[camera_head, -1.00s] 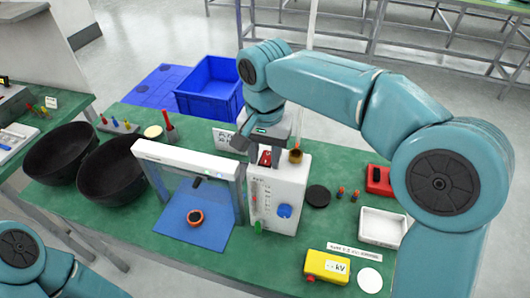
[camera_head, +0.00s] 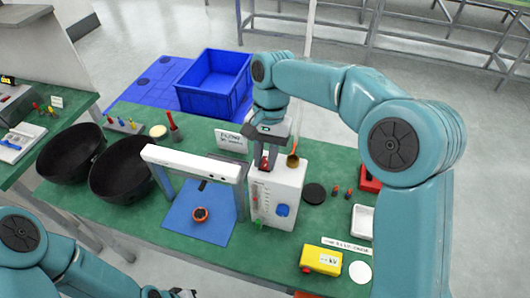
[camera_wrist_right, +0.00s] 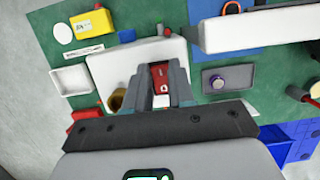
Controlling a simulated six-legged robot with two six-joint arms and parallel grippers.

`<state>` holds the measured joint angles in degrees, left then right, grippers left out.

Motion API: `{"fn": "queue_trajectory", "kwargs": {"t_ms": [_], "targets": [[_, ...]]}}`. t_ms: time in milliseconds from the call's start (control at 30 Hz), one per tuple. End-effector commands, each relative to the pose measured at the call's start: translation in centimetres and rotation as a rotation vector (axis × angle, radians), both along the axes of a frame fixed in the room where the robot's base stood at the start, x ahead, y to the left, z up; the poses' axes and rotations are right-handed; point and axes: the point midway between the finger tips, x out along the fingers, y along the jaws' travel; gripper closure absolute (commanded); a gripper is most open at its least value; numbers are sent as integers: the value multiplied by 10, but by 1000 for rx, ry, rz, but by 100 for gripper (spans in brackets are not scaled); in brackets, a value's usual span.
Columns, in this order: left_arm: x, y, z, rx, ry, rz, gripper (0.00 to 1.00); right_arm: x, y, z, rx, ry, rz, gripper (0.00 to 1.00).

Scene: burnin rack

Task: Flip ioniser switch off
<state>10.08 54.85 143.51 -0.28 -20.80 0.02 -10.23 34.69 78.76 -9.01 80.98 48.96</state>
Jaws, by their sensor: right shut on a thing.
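A white box (camera_head: 286,200) with a blue knob stands beside the white bar frame (camera_head: 190,162). A red switch-like part (camera_head: 265,162) is on top of the box. My right gripper (camera_head: 266,152) points down onto it. In the right wrist view the red part (camera_wrist_right: 160,74) sits between the closed fingers of my right gripper (camera_wrist_right: 161,85), which is shut on it. The fingers hide its sides, and I cannot tell which way it is set. My left gripper (camera_head: 182,293) barely shows at the bottom edge; its jaws are unclear.
A brass cup (camera_head: 292,161) stands on the box close to my right fingers. A black disc (camera_head: 314,193), yellow kV box (camera_head: 321,260) and white tray (camera_head: 363,221) lie right of it. A blue mat (camera_head: 192,224) and black bowls (camera_head: 118,170) are left.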

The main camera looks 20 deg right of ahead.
Motion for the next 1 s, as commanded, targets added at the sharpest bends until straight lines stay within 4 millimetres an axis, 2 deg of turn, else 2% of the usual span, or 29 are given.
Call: {"fn": "queue_trajectory", "kwargs": {"t_ms": [100,133,200,567,667,1000], "targets": [[0,0,-1,0,0,0,100,1,-2,-2,-5,-4,-2,100],[0,0,-1,0,0,0,100,1,-2,-2,-4,-5,-2,67],[0,0,-1,0,0,0,100,1,-1,-1,-4,-3,-1,51],[0,0,0,0,0,0,100,2,-1,5,-2,-4,-1,51],[0,0,0,0,0,0,100,6,-3,20,-1,-6,-2,51],[0,0,16,0,0,0,100,25,-16,105,-1,-4,-1,51]]}}
